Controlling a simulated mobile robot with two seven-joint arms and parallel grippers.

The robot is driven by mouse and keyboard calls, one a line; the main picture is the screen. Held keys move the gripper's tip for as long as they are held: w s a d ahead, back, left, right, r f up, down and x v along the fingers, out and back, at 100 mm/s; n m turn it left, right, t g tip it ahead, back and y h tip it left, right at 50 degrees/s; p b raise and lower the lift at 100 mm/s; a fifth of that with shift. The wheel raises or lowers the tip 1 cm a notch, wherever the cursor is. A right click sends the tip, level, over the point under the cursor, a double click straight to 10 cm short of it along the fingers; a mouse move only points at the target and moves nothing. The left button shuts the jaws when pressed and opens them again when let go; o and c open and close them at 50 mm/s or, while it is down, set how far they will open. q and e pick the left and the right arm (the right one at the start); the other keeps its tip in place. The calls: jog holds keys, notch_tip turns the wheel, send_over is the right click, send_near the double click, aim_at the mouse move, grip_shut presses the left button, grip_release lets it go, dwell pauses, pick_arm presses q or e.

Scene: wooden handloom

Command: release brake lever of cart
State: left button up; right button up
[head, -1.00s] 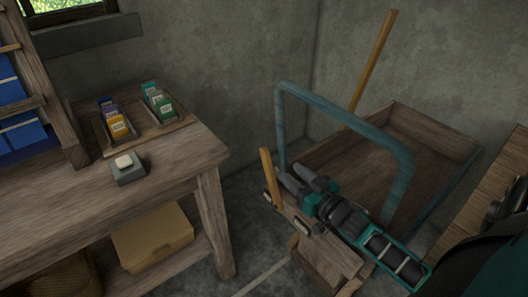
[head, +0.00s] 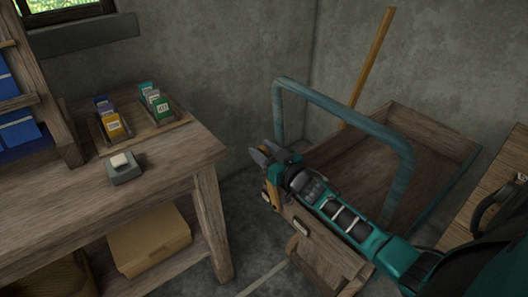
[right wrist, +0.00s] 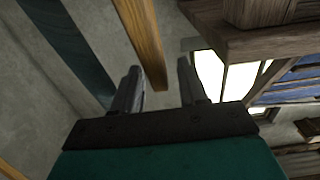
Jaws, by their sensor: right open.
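The wooden cart (head: 432,128) with its blue tubular push handle (head: 345,115) stands in the corner. Its yellow wooden brake lever is mostly hidden behind my right gripper in the head view; a yellow piece (head: 271,192) shows just below the gripper. My right gripper (head: 267,153) is open at the cart's near left side, its fingers pointing up and left. In the right wrist view, a yellow wooden bar (right wrist: 143,40), likely the lever, ends near the gap between the open fingers (right wrist: 160,88). I cannot tell whether it touches them. My left gripper is out of view.
A wooden table (head: 150,180) with card trays (head: 155,130) and a small grey box (head: 124,170) stands at left. A yellow box (head: 150,240) sits on its lower shelf. A long wooden pole (head: 372,65) leans behind the handle. Some floor between table and cart is clear.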

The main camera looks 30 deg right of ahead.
jog(key=c, duration=0.7)
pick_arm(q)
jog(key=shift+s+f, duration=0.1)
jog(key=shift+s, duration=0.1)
pick_arm(e)
grip_shut()
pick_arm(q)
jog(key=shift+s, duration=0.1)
